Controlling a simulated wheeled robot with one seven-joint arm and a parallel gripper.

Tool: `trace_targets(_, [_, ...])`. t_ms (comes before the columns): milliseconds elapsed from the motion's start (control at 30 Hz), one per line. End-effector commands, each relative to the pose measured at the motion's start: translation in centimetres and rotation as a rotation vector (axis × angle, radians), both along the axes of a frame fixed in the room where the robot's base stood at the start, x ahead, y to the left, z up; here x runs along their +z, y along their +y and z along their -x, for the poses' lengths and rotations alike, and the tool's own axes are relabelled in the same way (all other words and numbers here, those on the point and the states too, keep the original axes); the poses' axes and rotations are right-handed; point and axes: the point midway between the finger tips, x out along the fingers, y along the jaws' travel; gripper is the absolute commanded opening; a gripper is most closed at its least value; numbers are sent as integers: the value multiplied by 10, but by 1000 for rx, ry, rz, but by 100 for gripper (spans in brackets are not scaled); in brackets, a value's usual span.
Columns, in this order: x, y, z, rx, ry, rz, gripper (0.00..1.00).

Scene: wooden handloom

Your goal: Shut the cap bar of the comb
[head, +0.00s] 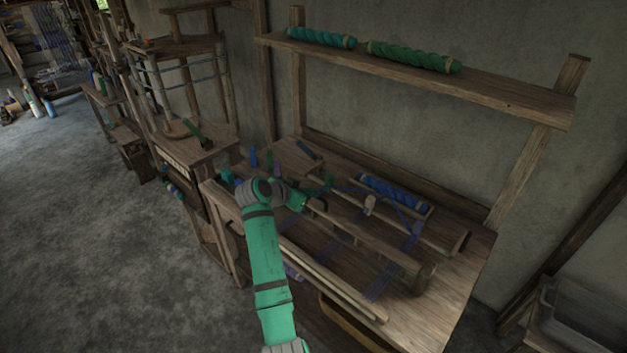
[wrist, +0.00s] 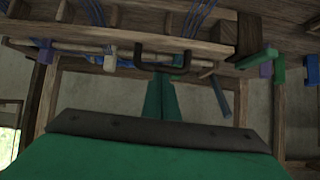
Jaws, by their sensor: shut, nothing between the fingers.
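My gripper (wrist: 162,85) is shut and empty, with its green fingers together, in the wrist view. A dark U-shaped handle (wrist: 186,62) lies just beyond the fingertips, on or beside a long wooden bar (wrist: 85,47); I cannot tell whether they touch. This bar may be the cap bar of the comb, with blue threads (wrist: 198,18) near it. In the head view, my gripper (head: 303,203) is over the left part of the loom, and my arm hides part of the frame. A thick wooden beam (head: 385,250) runs right from there. The comb's teeth and any gap under its cap are not clear.
A blue yarn roll (head: 393,190) lies behind the beams. A shelf (head: 480,88) above holds a teal roll (head: 320,37) and a green roll (head: 412,56). A wooden stand (head: 195,150) is at left. Green and purple pegs (wrist: 278,66) stick out near the gripper. Open floor lies left.

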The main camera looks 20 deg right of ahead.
Motion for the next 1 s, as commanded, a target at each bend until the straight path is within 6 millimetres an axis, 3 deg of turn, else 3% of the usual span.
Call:
trace_targets(200, [-13, 1, 2, 1, 27, 14, 0])
trace_targets(667, [-19, 1, 4, -1, 36, 8, 0])
trace_targets(867, [0, 4, 4, 0, 29, 11, 0])
trace_targets(1000, [32, 7, 6, 0, 16, 17, 0])
